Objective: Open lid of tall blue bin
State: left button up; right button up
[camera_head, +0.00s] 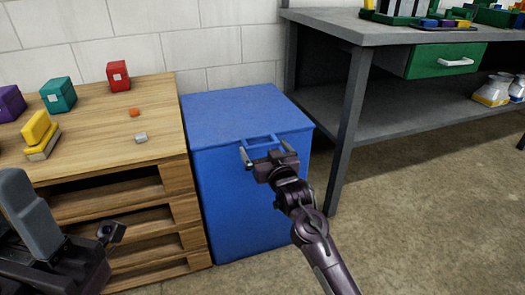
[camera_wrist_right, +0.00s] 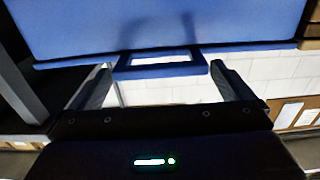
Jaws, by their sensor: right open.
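The tall blue bin (camera_head: 245,205) stands on the floor between a wooden unit and a grey workbench. Its blue lid (camera_head: 235,108) lies flat and shut on top. A blue handle (camera_head: 262,141) sticks out from the lid's front edge; the handle also shows in the right wrist view (camera_wrist_right: 160,70). My right gripper (camera_head: 266,151) is open at the front of the lid. Its fingers stand on either side of the handle; I cannot tell whether they touch it. Parts of my left arm show dark at the lower left, and its jaws are unclear.
The wooden unit (camera_head: 160,135) at the left carries several coloured blocks. The grey workbench (camera_head: 330,22) at the right has a green drawer (camera_head: 445,60), and its front leg stands close to the bin. The floor in front at the right is clear.

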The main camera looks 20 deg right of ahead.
jog(key=shift+w, duration=1.2)
jog(key=c, duration=1)
jog(key=shift+r, duration=0.1)
